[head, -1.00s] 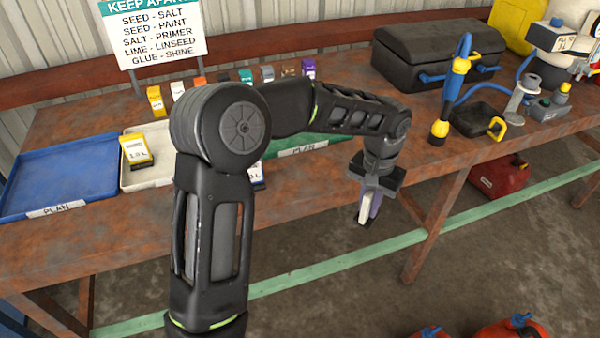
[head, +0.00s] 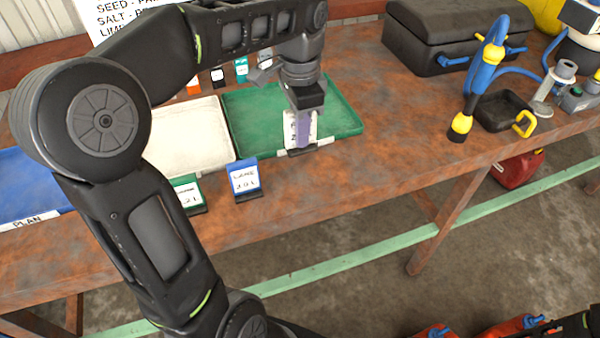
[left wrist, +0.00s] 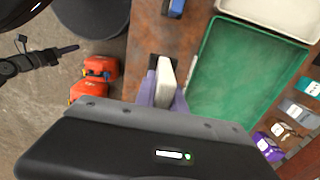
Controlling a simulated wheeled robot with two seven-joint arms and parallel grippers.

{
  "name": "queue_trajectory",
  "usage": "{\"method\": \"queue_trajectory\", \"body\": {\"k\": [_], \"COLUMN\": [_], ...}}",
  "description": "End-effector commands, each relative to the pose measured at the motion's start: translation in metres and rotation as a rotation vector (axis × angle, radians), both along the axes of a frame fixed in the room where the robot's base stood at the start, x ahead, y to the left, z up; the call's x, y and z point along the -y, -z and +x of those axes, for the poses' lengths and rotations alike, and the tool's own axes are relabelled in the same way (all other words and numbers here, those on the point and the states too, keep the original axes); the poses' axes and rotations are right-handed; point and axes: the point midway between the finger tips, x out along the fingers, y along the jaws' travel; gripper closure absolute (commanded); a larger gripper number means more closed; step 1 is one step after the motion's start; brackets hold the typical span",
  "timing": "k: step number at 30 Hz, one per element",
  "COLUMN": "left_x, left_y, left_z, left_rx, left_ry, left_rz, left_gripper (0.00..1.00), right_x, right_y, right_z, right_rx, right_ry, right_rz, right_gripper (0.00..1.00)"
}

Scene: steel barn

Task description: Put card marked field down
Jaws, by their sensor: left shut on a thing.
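My left gripper (head: 301,143) is shut on a white card (left wrist: 165,76), held between its purple fingers. The card's dark lower edge shows in the head view; its marking is not readable. The gripper is low at the front rim of the green tray (head: 345,127). In the left wrist view the card appears beside the tray, over the bench's front strip; whether it touches anything I cannot tell. What seems to be my right gripper (left wrist: 66,49) shows small at the left of that view; its jaws are unclear.
A blue card (head: 244,178) and a green card (head: 188,192) stand on the bench before the cream tray (head: 190,135). A blue tray (head: 30,185) lies left. A black case (head: 445,35) and blue-yellow tool (head: 485,75) are right. The bench between is clear.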

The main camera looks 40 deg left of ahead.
Motion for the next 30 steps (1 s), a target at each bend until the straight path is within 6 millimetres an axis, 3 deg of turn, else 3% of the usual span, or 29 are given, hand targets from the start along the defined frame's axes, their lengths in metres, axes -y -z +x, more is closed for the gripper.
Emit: {"method": "queue_trajectory", "body": {"k": [5, 13, 24, 30], "left_x": [0.000, 0.000, 0.000, 0.000], "left_y": [0.013, 0.058, 0.064, 0.088], "left_z": [0.000, 0.000, 0.001, 0.000], "left_rx": [-0.004, -0.002, 0.001, -0.004], "left_ry": [-0.001, -0.001, -0.002, -0.002], "left_rz": [0.000, 0.000, 0.001, -0.001], "left_gripper": [1.00, 1.00, 1.00, 1.00], "right_x": [0.000, 0.000, 0.000, 0.000], "right_y": [0.000, -0.001, -0.001, -0.001], "right_z": [0.000, 0.000, 0.000, 0.000], "right_rx": [0.000, 0.001, 0.001, 0.001], "right_ry": [-0.001, -0.001, -0.001, -0.001], "right_rz": [0.000, 0.000, 0.000, 0.000], "right_gripper": [0.64, 0.64, 0.64, 0.64]}}
